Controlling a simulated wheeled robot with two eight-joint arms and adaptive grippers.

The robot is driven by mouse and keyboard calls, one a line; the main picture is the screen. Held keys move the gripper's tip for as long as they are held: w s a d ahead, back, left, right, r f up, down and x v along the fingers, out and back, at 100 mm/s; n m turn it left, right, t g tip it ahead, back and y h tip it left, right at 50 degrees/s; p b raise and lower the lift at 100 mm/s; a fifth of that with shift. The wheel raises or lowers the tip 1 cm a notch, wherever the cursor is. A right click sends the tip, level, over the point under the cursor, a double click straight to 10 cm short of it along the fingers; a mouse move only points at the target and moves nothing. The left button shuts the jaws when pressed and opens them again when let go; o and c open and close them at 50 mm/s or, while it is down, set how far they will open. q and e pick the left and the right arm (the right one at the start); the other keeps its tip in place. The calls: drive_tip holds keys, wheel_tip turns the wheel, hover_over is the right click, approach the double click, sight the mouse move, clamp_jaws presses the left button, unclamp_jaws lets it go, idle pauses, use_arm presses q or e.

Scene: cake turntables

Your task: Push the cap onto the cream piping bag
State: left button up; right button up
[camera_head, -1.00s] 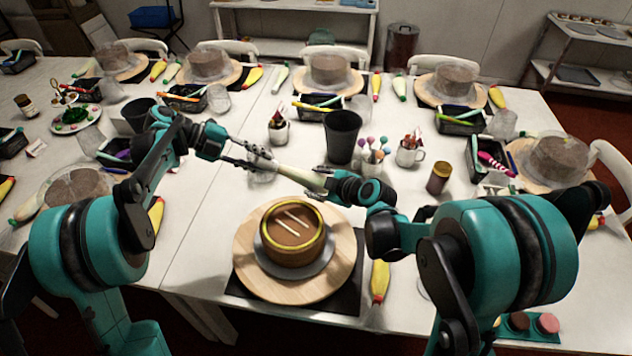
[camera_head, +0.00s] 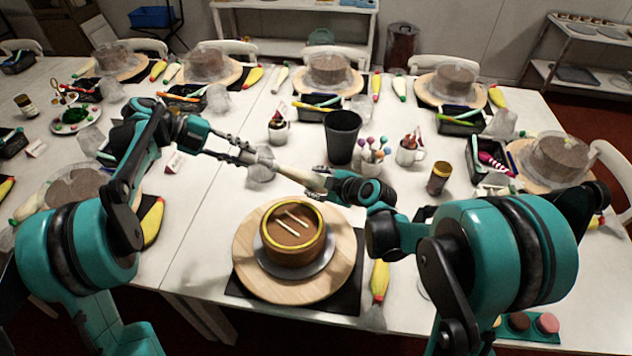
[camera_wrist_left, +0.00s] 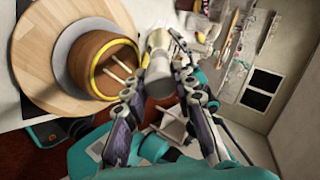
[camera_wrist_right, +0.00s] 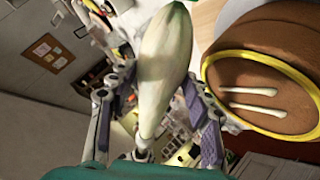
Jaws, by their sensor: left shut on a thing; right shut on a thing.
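The cream piping bag (camera_head: 295,174) is held in the air behind the cake, slanting from upper left to lower right. My right gripper (camera_head: 326,183) is shut on its lower-right part. In the right wrist view the pale bag (camera_wrist_right: 168,52) lies between the fingers, tapering toward the camera. My left gripper (camera_head: 258,160) is shut on a whitish cylindrical piece, seemingly the cap (camera_wrist_left: 158,82), at the bag's left end. In the left wrist view its fingers flank this piece, in line with the bag. The fingers hide whether it is fully seated.
The brown gold-rimmed cake (camera_head: 292,235) stands on a wooden board (camera_head: 340,272) just below the bag. A black cup (camera_head: 342,136), a holder of colourful pops (camera_head: 371,160) and a mug (camera_head: 409,152) stand close behind.

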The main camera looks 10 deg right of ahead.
use_arm(q)
drive_tip(key=shift+v, duration=1.9)
drive_tip(key=shift+a, duration=0.1)
drive_tip(key=shift+d+f+n, duration=0.15)
drive_tip(key=shift+d+f, duration=0.25)
drive_tip(key=shift+d, duration=0.25)
drive_tip(key=shift+d+f+n, duration=0.15)
drive_tip(key=shift+d+f, duration=0.3)
drive_tip(key=shift+d, duration=0.15)
drive_tip(key=shift+d+f, duration=0.25)
drive_tip(key=shift+d, duration=0.15)
drive_tip(key=shift+d+f, duration=0.4)
drive_tip(key=shift+d, duration=0.2)
drive_tip(key=shift+x, duration=1.55)
drive_tip(key=o, duration=1)
